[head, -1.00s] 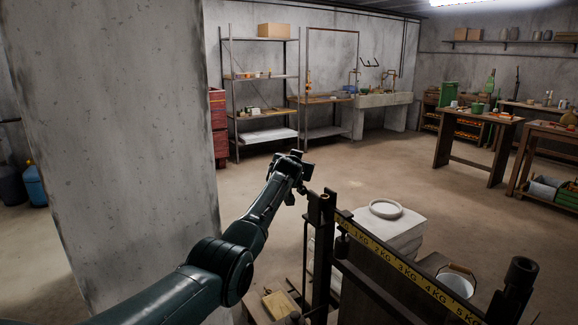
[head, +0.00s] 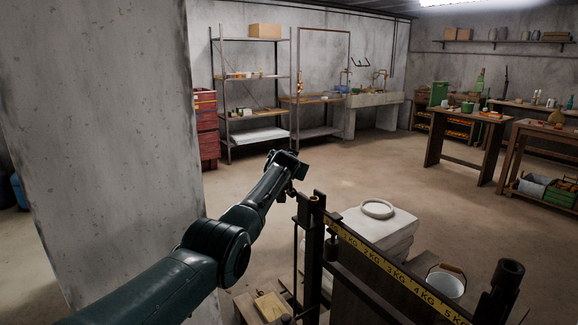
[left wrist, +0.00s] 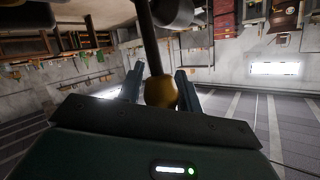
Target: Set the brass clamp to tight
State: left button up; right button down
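The beam scale has a dark beam with a yellow kilogram strip (head: 395,274) and a dark upright post (head: 313,245) at its left end. My left gripper (head: 297,164) is just above and behind that post. In the left wrist view, a dark rod ends in a brass-coloured ball (left wrist: 160,92) between the two fingers of my left gripper (left wrist: 160,78). The fingers stand apart on either side of the ball; whether they touch it is unclear. I cannot make out the clamp's body or its setting. My right gripper is not in view.
A concrete pillar (head: 100,130) stands close on the left, beside my left arm. A white block with a round dish (head: 377,208) and a bucket (head: 448,282) are behind the scale. Workbenches (head: 470,122) stand at the far right. Open floor lies beyond the scale.

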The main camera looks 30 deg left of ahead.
pick_arm(q)
jog(key=shift+o, duration=1.3)
jog(key=shift+p+v, duration=0.65)
jog(key=shift+v, duration=0.8)
jog(key=b+v, duration=0.1)
jog(key=v, duration=0.9)
jog(key=shift+s, duration=0.2)
